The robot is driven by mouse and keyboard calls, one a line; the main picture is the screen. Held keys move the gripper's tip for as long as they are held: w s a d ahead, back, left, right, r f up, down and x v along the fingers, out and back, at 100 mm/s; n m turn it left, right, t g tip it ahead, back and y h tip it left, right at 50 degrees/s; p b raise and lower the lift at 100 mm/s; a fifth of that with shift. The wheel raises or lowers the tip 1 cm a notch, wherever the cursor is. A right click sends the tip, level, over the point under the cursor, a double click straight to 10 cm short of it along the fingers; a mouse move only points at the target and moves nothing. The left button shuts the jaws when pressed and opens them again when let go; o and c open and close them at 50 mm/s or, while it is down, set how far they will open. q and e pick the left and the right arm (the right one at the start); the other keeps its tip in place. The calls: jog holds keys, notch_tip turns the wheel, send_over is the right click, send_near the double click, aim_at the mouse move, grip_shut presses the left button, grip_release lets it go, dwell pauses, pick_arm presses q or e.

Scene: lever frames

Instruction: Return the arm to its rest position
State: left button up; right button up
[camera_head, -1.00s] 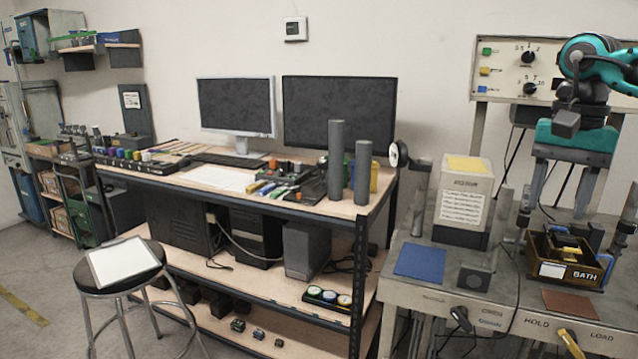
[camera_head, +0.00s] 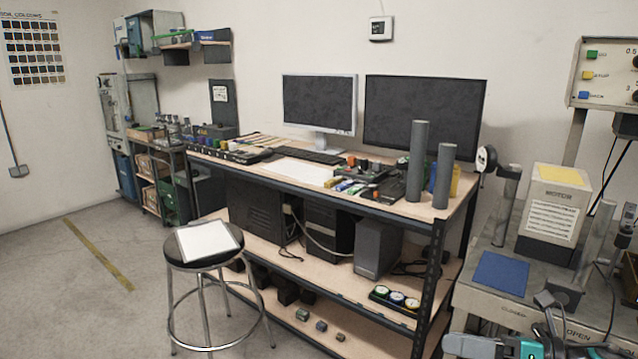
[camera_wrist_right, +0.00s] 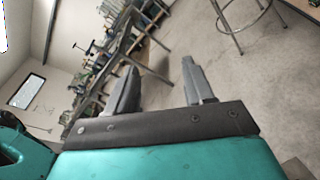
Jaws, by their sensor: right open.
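My right arm (camera_head: 490,346), teal and grey, shows at the lower right edge of the head view, low in front of the bench with the blue pad. Most of it is cut off by the frame. In the right wrist view my right gripper (camera_wrist_right: 160,72) is open, its two dark grey fingers wide apart with nothing between them. Behind the fingers are floor and furniture, tilted in that view. My left gripper is not in view.
The bench at right carries a blue pad (camera_head: 499,273) and a white box with a yellow top (camera_head: 552,212). A workbench (camera_head: 330,196) holds two monitors and parts. A stool (camera_head: 208,258) stands before it. The floor (camera_head: 60,310) at left is clear.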

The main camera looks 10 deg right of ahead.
jog(key=s+a+f+m+h, duration=0.3)
jog(key=f+m, duration=0.4)
jog(key=m, duration=0.5)
jog(key=s+a+f+m+h, duration=0.4)
jog(key=f+m, duration=0.3)
jog(key=m, duration=0.5)
jog(key=s+a+f+m+h, duration=0.4)
jog(key=f+m, duration=0.3)
jog(key=m, duration=0.5)
jog(key=shift+s+a+t, duration=0.25)
jog(key=shift+a+t, duration=0.15)
jog(key=shift+a, duration=0.35)
jog(key=shift+c, duration=0.2)
